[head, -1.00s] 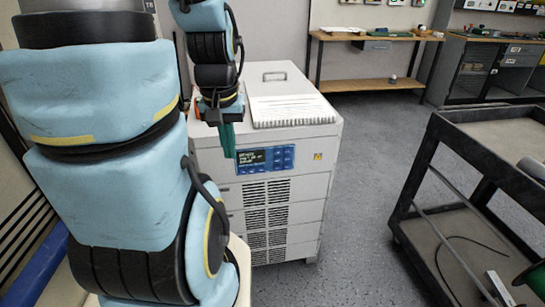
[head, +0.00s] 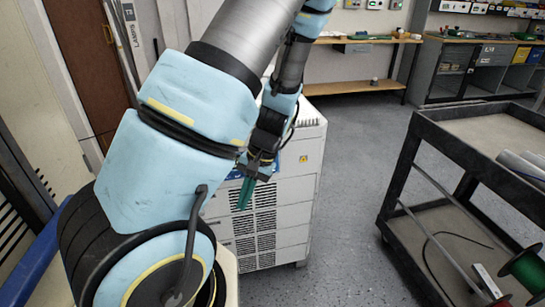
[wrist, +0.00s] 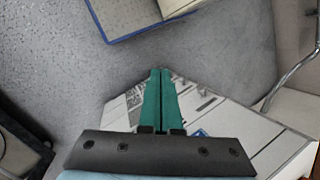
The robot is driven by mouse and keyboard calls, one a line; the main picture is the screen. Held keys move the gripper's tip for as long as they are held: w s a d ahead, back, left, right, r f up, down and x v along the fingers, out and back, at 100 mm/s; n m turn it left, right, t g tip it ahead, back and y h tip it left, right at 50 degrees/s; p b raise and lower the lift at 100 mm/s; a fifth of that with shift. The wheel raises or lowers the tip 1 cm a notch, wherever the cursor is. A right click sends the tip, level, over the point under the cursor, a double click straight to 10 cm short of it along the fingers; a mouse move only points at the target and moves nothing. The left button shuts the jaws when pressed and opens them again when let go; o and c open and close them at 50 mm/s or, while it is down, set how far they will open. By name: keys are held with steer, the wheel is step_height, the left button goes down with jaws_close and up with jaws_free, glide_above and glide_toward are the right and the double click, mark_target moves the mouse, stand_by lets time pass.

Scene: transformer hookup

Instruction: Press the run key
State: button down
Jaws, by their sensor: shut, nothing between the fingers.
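The white cabinet (head: 290,205) with slotted vents stands in the middle of the head view. Only slivers of its blue control panel (head: 235,174) show, because my arm and gripper cover most of it. I cannot make out the run key in either view. My gripper (head: 244,204) points down in front of the cabinet, with its green fingers together and empty. In the wrist view, the shut fingers (wrist: 161,72) reach over the cabinet (wrist: 225,118), and a bit of blue (wrist: 199,133) shows beside them. I cannot tell whether the fingertips touch anything.
A dark cart (head: 437,128) with a cable spool (head: 526,270) stands on the right. A wooden bench (head: 350,87) and grey cabinets (head: 470,70) stand at the back. Clear floor (head: 350,170) lies between the white cabinet and the cart.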

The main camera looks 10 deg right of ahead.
steer(key=w+d+m+t+y, duration=0.5)
steer(key=w+d+m+t, duration=0.2)
steer(key=d+t, duration=0.3)
steer(key=shift+w+d+f+b, duration=0.25)
steer(key=shift+d+f+b, duration=0.1)
steer(key=shift+d, duration=0.9)
steer(key=shift+w+a+b, duration=0.2)
steer(key=shift+w+b, duration=0.1)
steer(key=shift+w, duration=1.15)
steer(key=shift+w+a+b, duration=0.2)
steer(key=shift+w+b, duration=0.05)
steer(key=shift+w, duration=1.2)
steer(key=shift+w+a+b, duration=0.2)
steer(key=shift+w+b, duration=0.1)
steer(key=shift+w, duration=1.15)
steer(key=shift+w, duration=0.1)
steer(key=shift+w, duration=0.3)
